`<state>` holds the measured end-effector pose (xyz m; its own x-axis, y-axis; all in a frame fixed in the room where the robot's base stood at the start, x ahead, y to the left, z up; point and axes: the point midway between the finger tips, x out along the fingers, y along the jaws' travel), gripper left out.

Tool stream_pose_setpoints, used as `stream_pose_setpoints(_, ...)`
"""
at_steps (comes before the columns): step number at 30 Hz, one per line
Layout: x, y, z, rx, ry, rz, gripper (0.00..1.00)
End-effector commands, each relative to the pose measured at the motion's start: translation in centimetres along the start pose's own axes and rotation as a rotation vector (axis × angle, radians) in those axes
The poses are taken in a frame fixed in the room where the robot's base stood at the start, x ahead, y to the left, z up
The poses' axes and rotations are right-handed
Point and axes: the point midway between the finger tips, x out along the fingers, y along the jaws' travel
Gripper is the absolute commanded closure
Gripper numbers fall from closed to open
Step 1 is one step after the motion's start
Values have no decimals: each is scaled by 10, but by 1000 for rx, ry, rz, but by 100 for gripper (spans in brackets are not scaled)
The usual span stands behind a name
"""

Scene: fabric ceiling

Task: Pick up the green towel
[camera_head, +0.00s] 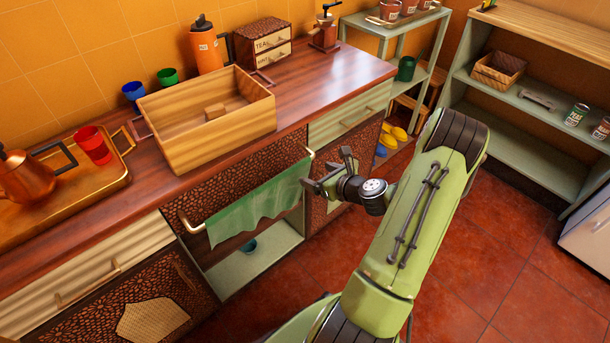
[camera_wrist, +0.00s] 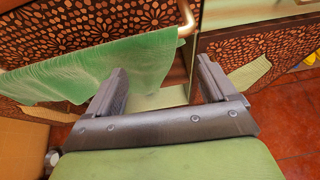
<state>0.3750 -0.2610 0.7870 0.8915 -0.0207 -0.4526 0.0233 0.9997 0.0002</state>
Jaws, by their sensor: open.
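The green towel (camera_head: 258,207) hangs over a brass rail (camera_head: 189,224) on the front of the counter, below the wooden box. In the wrist view the towel (camera_wrist: 90,68) fills the upper left, its right edge near the rail's end. My gripper (camera_head: 325,170) is open and empty, just right of the towel's right end. In the wrist view the left finger of my gripper (camera_wrist: 158,88) overlaps the towel's lower right edge in the picture; I cannot tell whether they touch. The right finger is clear of the towel.
A wooden box (camera_head: 180,150) stands on the counter (camera_head: 325,75) above the rail. A tray (camera_head: 65,212) with a red cup (camera_head: 93,145) and copper kettle (camera_head: 35,180) is at left. An open shelf (camera_head: 262,250) lies below the towel. The red tile floor (camera_head: 500,255) is clear at right.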

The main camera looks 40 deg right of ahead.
Motion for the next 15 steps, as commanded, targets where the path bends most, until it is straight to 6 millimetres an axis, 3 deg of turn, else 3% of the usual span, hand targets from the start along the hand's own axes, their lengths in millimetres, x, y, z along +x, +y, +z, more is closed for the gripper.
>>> stream_pose_setpoints(6,30,1,1,-2,0,2,15)
stream_pose_setpoints(15,39,0,0,-1,0,0,15)
